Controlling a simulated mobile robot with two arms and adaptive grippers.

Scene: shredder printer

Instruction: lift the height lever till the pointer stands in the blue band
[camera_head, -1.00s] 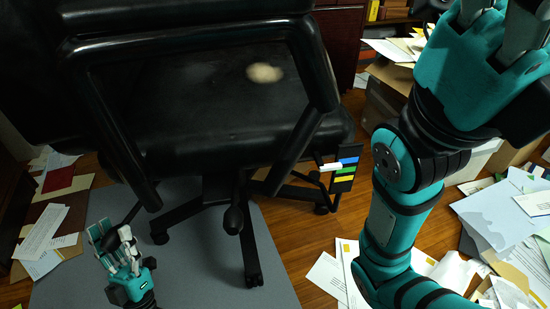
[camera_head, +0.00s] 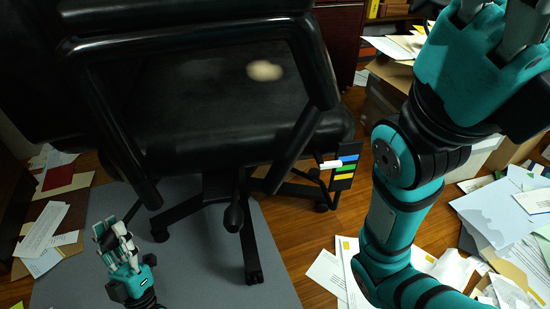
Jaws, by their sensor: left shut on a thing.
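The black office chair (camera_head: 215,105) fills the upper left, and its height lever (camera_head: 133,209) is a thin dark rod low on the left side. My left gripper (camera_head: 113,234) is shut on the lever's outer end, which its fingers mostly hide. A dark gauge plate (camera_head: 335,184) hangs at the seat's right edge with blue (camera_head: 349,159), green and yellow bands. The white pointer (camera_head: 331,164) stands beside it, around the blue band's lower edge; I cannot tell exactly where. My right gripper (camera_head: 498,28) is at the top right, its fingertips cut off by the frame.
The chair's legs and casters (camera_head: 253,276) stand partly on a grey mat (camera_head: 205,275). Papers (camera_head: 510,212) lie scattered on the wooden floor at right, and more papers (camera_head: 45,230) lie at left. Boxes (camera_head: 388,100) stand behind my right arm.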

